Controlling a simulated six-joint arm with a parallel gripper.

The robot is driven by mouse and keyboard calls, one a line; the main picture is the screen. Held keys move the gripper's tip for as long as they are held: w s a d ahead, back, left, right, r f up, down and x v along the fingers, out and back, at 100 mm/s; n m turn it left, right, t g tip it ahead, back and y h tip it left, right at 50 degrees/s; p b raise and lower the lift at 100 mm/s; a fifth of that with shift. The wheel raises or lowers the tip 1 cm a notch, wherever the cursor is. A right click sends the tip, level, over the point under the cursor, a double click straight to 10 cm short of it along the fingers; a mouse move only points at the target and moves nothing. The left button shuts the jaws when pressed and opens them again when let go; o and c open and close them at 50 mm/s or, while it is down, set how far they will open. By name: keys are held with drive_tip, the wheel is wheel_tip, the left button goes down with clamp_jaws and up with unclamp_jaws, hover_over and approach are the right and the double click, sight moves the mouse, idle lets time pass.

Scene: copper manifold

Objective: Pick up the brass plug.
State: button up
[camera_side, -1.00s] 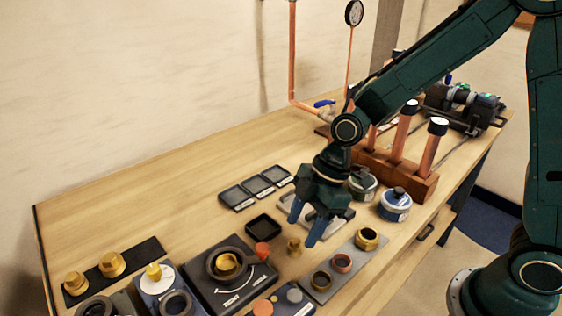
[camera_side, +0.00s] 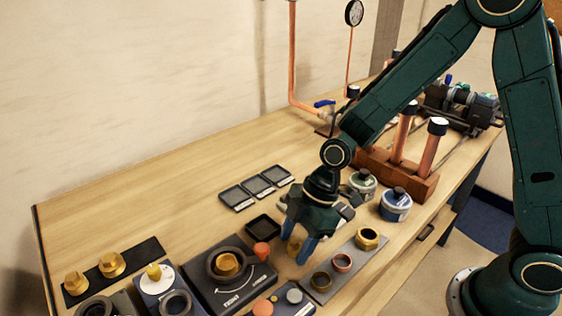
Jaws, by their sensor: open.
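The brass plug (camera_side: 294,245) is a small brass-coloured piece on the wooden table, right of an orange-red piece. My gripper (camera_side: 296,247) points down over it with its blue fingers open, one on each side of the plug. The plug shows between the fingers, partly hidden by them. I cannot tell whether either finger touches it.
A grey strip (camera_side: 318,281) with brass and copper rings lies close on the right. A black square tray (camera_side: 263,226) and the orange-red piece (camera_side: 262,250) are close on the left. A dark block (camera_side: 205,282) with a ring stands further left. Blue and grey tins (camera_side: 395,206) stand behind right.

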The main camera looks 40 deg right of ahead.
sight(296, 240)
drive_tip(key=c, duration=1.1)
drive_tip(key=shift+r, duration=0.1)
wheel_tip(296, 240, up, 20)
drive_tip(key=shift+f, duration=0.1)
idle(0.5)
